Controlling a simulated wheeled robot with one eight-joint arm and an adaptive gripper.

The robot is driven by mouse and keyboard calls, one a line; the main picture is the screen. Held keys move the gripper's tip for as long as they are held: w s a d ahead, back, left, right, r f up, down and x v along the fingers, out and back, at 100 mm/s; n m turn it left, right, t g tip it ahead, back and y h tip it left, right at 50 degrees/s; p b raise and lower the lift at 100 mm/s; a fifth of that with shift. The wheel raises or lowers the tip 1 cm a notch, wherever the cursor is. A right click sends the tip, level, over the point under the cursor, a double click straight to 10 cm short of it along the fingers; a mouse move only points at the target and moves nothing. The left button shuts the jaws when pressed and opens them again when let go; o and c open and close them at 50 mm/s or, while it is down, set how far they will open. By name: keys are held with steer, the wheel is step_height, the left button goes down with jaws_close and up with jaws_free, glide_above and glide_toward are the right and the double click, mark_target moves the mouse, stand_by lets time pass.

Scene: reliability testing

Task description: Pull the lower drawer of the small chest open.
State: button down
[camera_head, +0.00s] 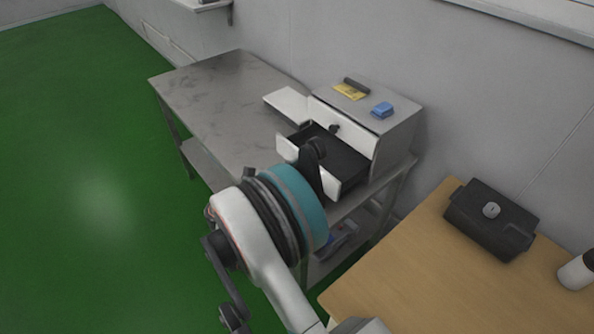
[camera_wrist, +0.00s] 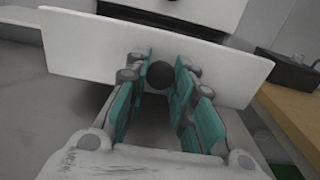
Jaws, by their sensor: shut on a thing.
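The small chest (camera_head: 397,131) is a grey box standing on the metal table against the wall. Its lower drawer (camera_head: 348,167) is pulled out, and its dark, empty-looking inside shows. The drawer's white front (camera_wrist: 88,52) fills the upper part of the wrist view. My gripper (camera_wrist: 161,76) is shut on the drawer's round dark knob (camera_wrist: 160,75), with a teal-padded finger on each side of it. In the head view my arm hides the knob and part of the drawer front. The upper drawer front, with its own dark knob (camera_head: 335,127), is closed.
On the chest lie a blue block (camera_head: 382,109), a yellow item (camera_head: 349,92) and a dark cylinder (camera_head: 356,85). The metal table (camera_head: 205,85) is clear at left. A wooden table (camera_head: 400,270) at right bears a black case (camera_head: 490,220).

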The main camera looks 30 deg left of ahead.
steer(key=c, duration=1.4)
jaws_free()
steer(key=shift+o, duration=0.2)
steer(key=v, duration=1.2)
